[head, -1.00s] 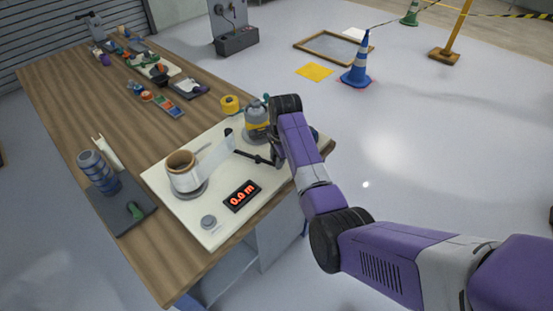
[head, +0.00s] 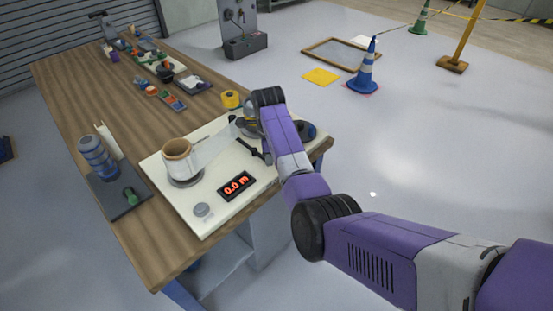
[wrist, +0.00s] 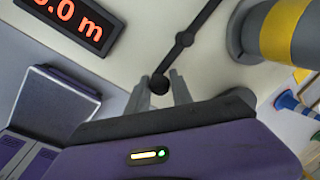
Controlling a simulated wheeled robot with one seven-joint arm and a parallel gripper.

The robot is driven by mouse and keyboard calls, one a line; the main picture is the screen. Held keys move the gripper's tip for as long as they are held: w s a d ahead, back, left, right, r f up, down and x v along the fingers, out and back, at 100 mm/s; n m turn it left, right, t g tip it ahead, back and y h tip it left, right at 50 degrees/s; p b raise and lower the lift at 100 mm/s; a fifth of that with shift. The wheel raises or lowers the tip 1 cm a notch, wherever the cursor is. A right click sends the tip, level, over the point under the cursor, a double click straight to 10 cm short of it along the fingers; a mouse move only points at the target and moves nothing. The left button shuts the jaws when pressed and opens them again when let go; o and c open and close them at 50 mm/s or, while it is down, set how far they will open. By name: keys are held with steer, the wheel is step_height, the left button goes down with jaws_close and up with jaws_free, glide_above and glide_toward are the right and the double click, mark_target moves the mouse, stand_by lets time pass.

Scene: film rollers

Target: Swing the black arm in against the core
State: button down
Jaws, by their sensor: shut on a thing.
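The black arm (head: 252,151) is a thin rod low over the cream board (head: 205,219). In the wrist view it runs down from the top (wrist: 198,22) to a round knob. My gripper (wrist: 160,88) is shut on the knob end of the black arm, a finger on each side. A grey drum with a yellow band (wrist: 289,32) stands upright right of the rod, apart from it in this view. In the head view my wrist covers most of that drum. Clear film (head: 212,150) runs from a roll with a brown core (head: 178,148) towards the drum.
A yellow tape roll (head: 230,98) sits behind the board. A dark tray (head: 120,195) with a blue roll (head: 95,158) stands at the left.

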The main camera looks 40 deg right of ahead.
steer(key=shift+w+a+f+m+h, duration=0.15)
steer(key=shift+a+m+h, duration=0.15)
steer(key=shift+a+m, duration=1.3)
steer(key=shift+d+m+g, duration=0.15)
steer(key=shift+m+g, duration=0.15)
steer(key=c, duration=1.1)
jaws_free()
steer(key=shift+c, duration=0.2)
steer(key=shift+d+r, duration=0.1)
steer(key=shift+r, duration=0.4)
step_height(320, 180, up, 7)
steer(key=a, duration=0.1)
steer(key=shift+s+f+b, duration=0.15)
steer(key=shift+s+b, duration=0.25)
steer(key=shift+b, duration=0.05)
steer(key=shift+a, duration=0.1)
